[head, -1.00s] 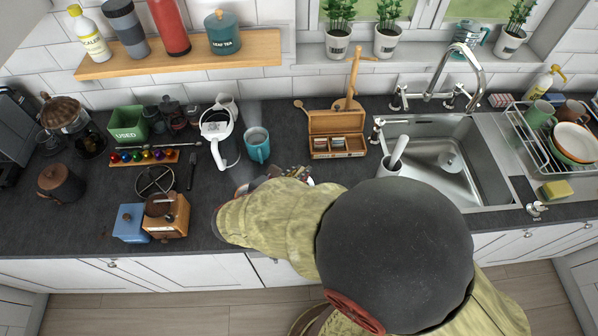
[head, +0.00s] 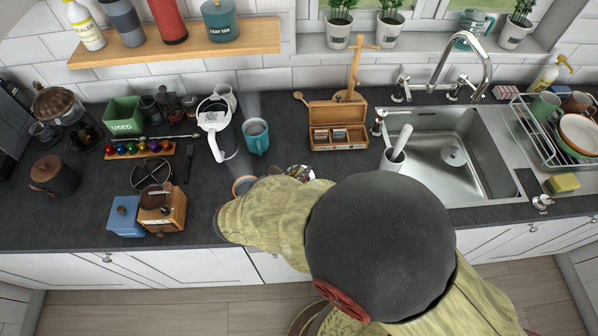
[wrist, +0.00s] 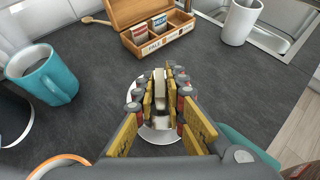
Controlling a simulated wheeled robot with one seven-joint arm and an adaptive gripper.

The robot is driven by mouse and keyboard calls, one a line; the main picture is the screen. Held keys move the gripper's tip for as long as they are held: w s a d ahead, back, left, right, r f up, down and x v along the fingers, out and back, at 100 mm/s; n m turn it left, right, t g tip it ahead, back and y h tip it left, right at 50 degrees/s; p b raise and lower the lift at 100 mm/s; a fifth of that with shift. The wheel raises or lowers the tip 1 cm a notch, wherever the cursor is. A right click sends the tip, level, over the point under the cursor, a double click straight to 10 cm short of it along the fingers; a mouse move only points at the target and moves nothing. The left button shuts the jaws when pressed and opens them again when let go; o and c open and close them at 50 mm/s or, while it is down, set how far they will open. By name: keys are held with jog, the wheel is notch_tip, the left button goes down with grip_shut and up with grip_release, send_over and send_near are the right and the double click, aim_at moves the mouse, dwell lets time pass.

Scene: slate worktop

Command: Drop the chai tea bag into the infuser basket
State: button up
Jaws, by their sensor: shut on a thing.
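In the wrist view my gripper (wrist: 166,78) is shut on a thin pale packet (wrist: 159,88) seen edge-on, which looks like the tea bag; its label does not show. Below the fingers, a round whitish metal piece (wrist: 158,136) is partly hidden; I cannot tell whether it is the infuser basket. In the head view a shiny round piece (head: 302,172) shows beyond my sleeve, and my gripper is mostly hidden there. The open wooden tea box (head: 338,138) stands beyond; it also shows in the wrist view (wrist: 160,40), with packets in the left and middle compartments and the right one empty.
A teal mug (wrist: 45,78) stands left of my gripper, with an orange-rimmed vessel (wrist: 62,163) nearer. A teal object (wrist: 250,146) shows partly at right. A white crock (wrist: 240,22) stands near the sink (head: 440,150). Worktop between box and gripper is clear.

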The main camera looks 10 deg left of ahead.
jog(key=o, duration=0.8)
jog(key=v, duration=1.2)
dwell(0.5)
